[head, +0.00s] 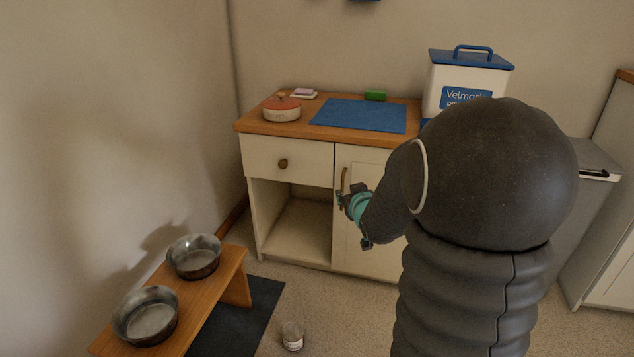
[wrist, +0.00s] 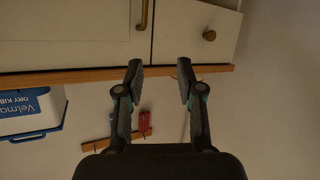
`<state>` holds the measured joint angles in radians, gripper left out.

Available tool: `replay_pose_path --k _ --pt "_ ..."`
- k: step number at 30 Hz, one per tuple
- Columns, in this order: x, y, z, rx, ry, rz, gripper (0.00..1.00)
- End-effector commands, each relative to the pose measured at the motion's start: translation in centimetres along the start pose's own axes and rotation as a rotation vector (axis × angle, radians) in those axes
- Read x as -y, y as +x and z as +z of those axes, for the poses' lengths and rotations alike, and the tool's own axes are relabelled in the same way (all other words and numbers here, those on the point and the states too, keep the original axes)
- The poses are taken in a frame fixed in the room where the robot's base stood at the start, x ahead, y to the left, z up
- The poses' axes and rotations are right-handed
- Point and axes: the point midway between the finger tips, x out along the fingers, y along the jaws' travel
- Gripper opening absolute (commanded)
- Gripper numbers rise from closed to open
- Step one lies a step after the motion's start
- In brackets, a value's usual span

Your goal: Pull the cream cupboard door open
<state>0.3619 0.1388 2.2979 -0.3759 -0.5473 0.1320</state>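The cream cupboard door (head: 372,236) is shut, on the right of the counter unit, partly hidden by my arm. Its upright brass bar handle (head: 344,179) is near the door's left edge. My gripper (head: 350,202) is in front of the door, close to the handle's lower end in the head view. In the wrist view, which looks upside down, my gripper (wrist: 160,72) is open with nothing between its fingers. The handle (wrist: 145,12) shows above the left fingertip there, outside the finger gap; the cream door (wrist: 70,30) lies to its left.
A cream drawer (head: 285,160) with a round knob sits above an open shelf, left of the door. A blue-lidded bin (head: 465,80) stands behind my arm. A wooden bench (head: 200,310) with two metal bowls and a small jar (head: 292,336) are at lower left.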

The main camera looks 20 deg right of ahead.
Motion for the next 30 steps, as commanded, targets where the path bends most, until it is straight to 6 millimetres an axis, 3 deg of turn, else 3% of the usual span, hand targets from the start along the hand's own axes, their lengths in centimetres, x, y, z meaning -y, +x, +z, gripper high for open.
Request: replay_pose_path --k 1,6,14,23,30 --pt "-0.8 1.7 1.6 -0.029 0.008 -0.008 0.37" --pt "-2.5 5.4 4.8 -0.168 0.038 -0.057 0.37" --pt "-4.0 7.5 8.1 -0.317 0.090 -0.117 0.37" --pt "-4.0 9.0 8.1 -0.354 0.100 -0.133 0.37" --pt "-3.5 12.9 6.7 -0.353 0.101 -0.133 0.37"
